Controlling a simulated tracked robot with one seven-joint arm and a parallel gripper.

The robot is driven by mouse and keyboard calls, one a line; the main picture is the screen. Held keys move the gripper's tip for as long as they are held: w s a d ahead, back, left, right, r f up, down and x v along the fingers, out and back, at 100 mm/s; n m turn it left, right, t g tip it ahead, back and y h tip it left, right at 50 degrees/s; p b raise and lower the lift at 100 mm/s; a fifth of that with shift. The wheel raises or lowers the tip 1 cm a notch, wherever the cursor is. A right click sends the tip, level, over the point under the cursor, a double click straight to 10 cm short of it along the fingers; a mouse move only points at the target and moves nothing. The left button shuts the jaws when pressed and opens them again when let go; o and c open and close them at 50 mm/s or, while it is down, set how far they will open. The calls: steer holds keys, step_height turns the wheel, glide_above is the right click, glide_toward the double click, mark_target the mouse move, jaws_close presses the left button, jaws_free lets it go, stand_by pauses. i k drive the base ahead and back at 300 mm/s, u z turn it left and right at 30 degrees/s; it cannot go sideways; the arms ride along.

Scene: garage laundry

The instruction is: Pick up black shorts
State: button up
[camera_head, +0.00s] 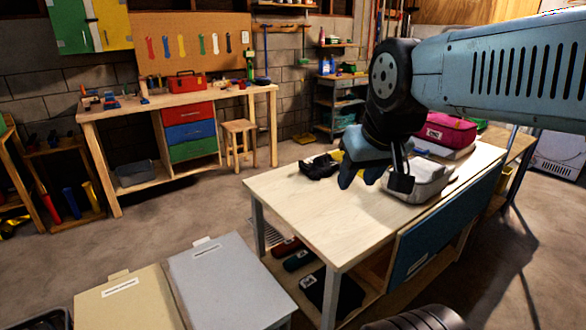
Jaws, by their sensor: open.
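A crumpled black item (319,166), which looks like the black shorts, lies on the far left part of the light wooden table (310,208). My gripper (374,179) hangs over the table, to the right of the black item and apart from it in the picture. Its jaws are open, and I see nothing held in them. Its height above the tabletop is hard to tell. A bit of yellow shows behind the gripper, mostly hidden.
Dark folded items (338,292) lie on the shelf below. Two lidded boxes (225,278) stand at front left. A workbench (180,98) and stool (239,128) are behind.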

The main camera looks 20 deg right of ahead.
mark_target(324, 166)
steer(key=z, duration=0.6)
steer(key=i, duration=0.15)
steer(key=u, duration=2.65)
steer(key=k, duration=1.3)
steer(key=z, duration=1.75)
steer(key=i, duration=1)
steer(key=u, duration=0.05)
